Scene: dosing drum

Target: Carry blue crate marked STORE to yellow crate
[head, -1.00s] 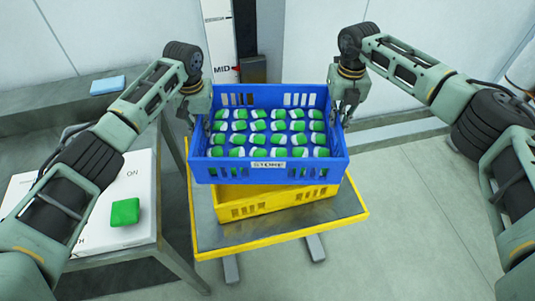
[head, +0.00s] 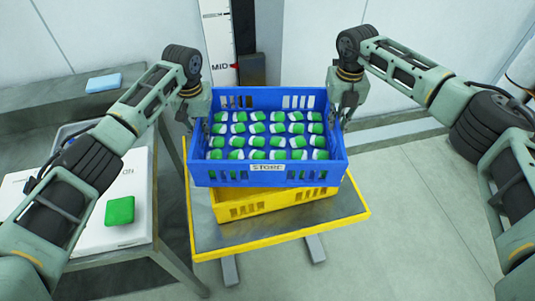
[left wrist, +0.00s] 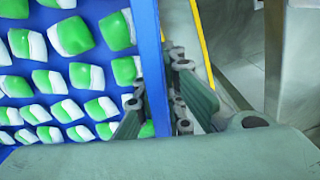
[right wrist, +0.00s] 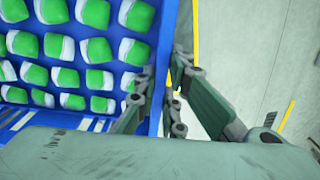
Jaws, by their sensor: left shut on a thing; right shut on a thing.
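The blue crate (head: 215,178), with a STORE label on its front, holds many green and white packs. It is directly above the yellow crate (head: 240,210), whose front wall shows below it. I cannot tell whether the two touch. The yellow crate's inside is hidden. My left gripper (head: 203,115) is shut on the blue crate's left wall, and my right gripper (head: 342,112) is shut on its right wall. In the left wrist view the fingers (left wrist: 158,100) straddle the blue wall; the right wrist view shows the same grip (right wrist: 162,95).
The yellow crate stands on a yellow-edged platform (head: 350,215) with a grey top. Floor at right is clear.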

